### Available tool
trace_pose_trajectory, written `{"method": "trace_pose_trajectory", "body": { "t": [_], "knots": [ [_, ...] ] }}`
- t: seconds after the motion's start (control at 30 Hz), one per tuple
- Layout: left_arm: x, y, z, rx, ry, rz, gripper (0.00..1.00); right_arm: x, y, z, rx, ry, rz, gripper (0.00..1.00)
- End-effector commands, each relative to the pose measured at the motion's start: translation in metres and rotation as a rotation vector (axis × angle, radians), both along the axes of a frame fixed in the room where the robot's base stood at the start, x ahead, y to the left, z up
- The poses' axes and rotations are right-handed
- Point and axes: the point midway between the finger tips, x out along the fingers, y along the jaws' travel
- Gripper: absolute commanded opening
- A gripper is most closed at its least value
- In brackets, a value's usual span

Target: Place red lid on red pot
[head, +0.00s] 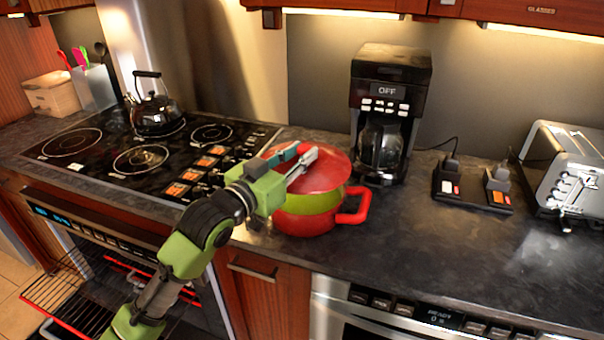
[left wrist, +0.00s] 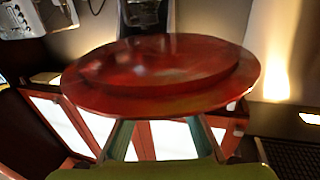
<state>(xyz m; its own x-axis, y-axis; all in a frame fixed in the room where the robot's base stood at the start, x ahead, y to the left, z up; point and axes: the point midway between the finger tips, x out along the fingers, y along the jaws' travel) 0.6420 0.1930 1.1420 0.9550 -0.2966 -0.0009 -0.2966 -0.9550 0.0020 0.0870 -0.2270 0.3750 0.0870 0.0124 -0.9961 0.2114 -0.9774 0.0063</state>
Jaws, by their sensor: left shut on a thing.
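The red pot (head: 308,222) stands on the dark counter, right of the stove, with a green band and a red side handle. The round red lid (head: 328,174) is over the pot's mouth and looks a little tilted. I cannot tell whether it touches the rim. My left gripper (head: 303,158) reaches in from the left and is shut on the lid at its top; the fingers hide the grip point. In the left wrist view the lid (left wrist: 165,75) fills the middle, beyond the fingers (left wrist: 162,138). My right gripper is not in view.
A black coffee maker (head: 391,75) stands close behind the pot on the right. A kettle (head: 157,112) sits on the stove (head: 100,160). A toaster (head: 565,165) is at the far right. The oven (head: 110,280) stands open below the stove.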

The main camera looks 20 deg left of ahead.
Motion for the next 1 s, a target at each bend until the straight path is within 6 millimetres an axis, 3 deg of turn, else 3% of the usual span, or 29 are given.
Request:
{"method": "trace_pose_trajectory", "body": {
  "t": [0.2,0.33,0.53,0.77,1.0],
  "knots": [
    [0.031,0.008,-0.035,0.0,-0.003,0.0,0.0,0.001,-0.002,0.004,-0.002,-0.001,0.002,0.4],
    [0.041,0.01,-0.046,-0.001,-0.006,0.0,0.0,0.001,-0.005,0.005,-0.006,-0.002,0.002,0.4],
    [0.049,0.012,-0.057,0.001,-0.007,0.0,0.0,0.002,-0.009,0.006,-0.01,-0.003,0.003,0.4],
    [0.049,0.012,-0.085,0.0,-0.005,0.0,0.0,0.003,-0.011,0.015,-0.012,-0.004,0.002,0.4],
    [0.049,0.012,-0.087,0.0,-0.008,-0.001,0.0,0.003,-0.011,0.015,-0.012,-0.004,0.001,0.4]
  ]
}}
